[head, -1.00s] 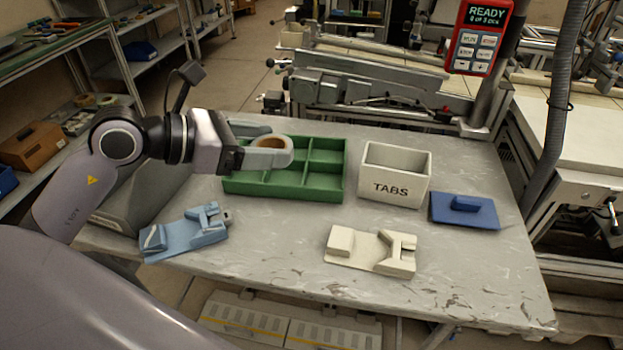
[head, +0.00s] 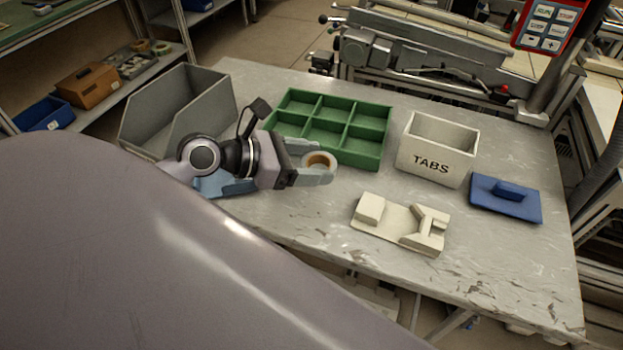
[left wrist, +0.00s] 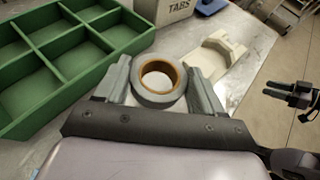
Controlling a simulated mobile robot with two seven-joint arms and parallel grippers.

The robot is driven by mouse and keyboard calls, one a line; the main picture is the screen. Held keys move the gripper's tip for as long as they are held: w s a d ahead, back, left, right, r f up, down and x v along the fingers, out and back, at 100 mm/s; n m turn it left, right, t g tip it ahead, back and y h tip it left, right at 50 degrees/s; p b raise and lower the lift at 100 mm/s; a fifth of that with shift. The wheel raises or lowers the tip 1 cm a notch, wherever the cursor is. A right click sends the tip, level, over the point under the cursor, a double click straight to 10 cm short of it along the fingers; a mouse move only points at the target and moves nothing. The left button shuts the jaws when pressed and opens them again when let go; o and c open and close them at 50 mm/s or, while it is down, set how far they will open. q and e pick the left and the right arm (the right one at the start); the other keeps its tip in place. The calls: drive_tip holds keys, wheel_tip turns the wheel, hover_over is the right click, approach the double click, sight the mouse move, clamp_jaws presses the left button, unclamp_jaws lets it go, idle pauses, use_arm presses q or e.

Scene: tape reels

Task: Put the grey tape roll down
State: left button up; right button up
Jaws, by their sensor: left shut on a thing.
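The grey tape roll (head: 320,161), with a tan-orange inner core, is between the fingers of my left gripper (head: 318,170), which is shut on it. In the left wrist view the roll (left wrist: 159,83) sits flat between the two pale fingers, its hole facing the camera. The roll is by the front edge of the green divided tray (head: 369,161), over the grey table (head: 290,222). I cannot tell its exact height. A dark two-pronged shape (left wrist: 291,96) at the right of the left wrist view may be my right gripper; its jaw state is unclear.
A cream fixture (head: 400,224) lies right of and nearer than the roll. A white TABS box (head: 436,160) and a blue block plate (head: 505,198) stand farther right. A grey bin (head: 165,118) is at left. A light-blue fixture (head: 222,187) is partly hidden by my arm.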

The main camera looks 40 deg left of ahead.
sight(311, 194)
use_arm(q)
drive_tip(key=shift+f+b, duration=0.45)
drive_tip(key=shift+f, duration=2.45)
drive_tip(key=shift+f, duration=0.1)
drive_tip(key=o, duration=1.3)
